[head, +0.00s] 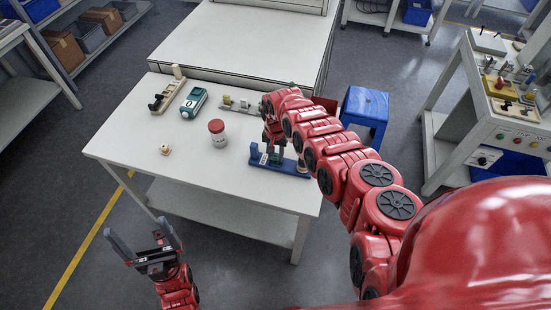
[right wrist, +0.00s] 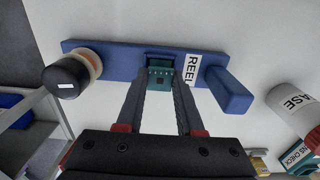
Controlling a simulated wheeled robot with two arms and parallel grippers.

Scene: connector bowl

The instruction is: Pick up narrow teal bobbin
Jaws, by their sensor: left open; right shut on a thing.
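The narrow teal bobbin (right wrist: 160,75) shows between the fingertips of my right gripper (right wrist: 162,88) in the right wrist view. My right gripper is shut on it. The bobbin is at the blue stand (right wrist: 118,58) with a white REEL label (right wrist: 192,68); I cannot tell whether it still touches the stand. In the head view, the blue stand (head: 290,168) is near the table's right edge, and my right arm and gripper (head: 272,150) largely hide the bobbin. My left gripper (head: 146,243) is open and empty, off the table's front left side.
On the white table (head: 190,172) are a red-capped jar (head: 218,138), a small beige spool (head: 165,150), a teal device (head: 194,103) and a beige fixture (head: 166,97). A black-and-cream round piece (right wrist: 68,78) sits at the stand's end. A blue stool (head: 365,108) stands to the right.

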